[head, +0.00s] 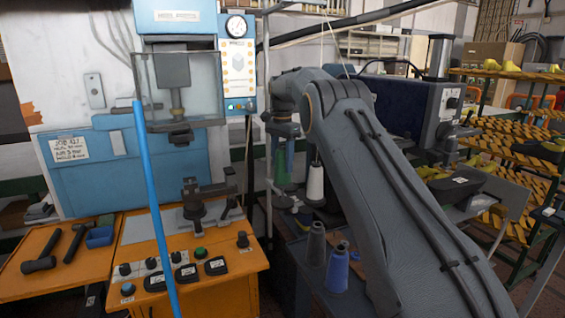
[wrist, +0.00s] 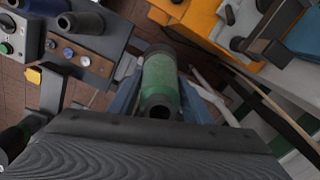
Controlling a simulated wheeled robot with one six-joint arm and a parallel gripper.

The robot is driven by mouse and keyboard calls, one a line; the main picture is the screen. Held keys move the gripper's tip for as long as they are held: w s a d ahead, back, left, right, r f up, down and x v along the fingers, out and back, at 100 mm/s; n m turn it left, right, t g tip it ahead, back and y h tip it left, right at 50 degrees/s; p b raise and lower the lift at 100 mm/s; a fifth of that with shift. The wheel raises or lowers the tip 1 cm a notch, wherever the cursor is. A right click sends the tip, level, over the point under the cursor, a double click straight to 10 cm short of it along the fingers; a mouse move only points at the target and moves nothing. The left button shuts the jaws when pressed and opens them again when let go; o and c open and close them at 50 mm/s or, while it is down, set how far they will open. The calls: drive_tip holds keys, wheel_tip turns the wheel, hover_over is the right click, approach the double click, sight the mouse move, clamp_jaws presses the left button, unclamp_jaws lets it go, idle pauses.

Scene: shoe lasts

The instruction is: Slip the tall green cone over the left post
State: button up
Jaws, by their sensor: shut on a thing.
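The green cone (head: 282,172) hangs upright below my wrist, left of a white cone (head: 315,183). My gripper (head: 282,158) is shut on it, with blue fingers on either side. In the wrist view the green cone (wrist: 158,82) shows end-on with a dark hole in its near end, between the fingers of my gripper (wrist: 160,100). The far end of the cone is over the floor area in that view. I cannot pick out the left post in either view; it may be hidden behind the cones or my arm.
An orange bench (head: 240,262) with a press and buttons is at left. A thin upright pole (head: 266,110) rises just left of the green cone. Yellow-striped racks (head: 500,160) stand at right.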

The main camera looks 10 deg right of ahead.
sight(282, 179)
drive_tip(key=shift+f, duration=0.25)
drive_tip(key=shift+f, duration=0.35)
drive_tip(key=shift+f, duration=0.35)
drive_tip(key=shift+f+b, duration=0.35)
drive_tip(key=shift+f, duration=0.65)
drive_tip(key=shift+f+b, duration=0.3)
drive_tip(key=shift+f, duration=0.05)
drive_tip(key=shift+f, duration=0.35)
drive_tip(key=shift+f, duration=0.35)
drive_tip(key=shift+f+b, duration=0.35)
drive_tip(key=shift+f, duration=0.15)
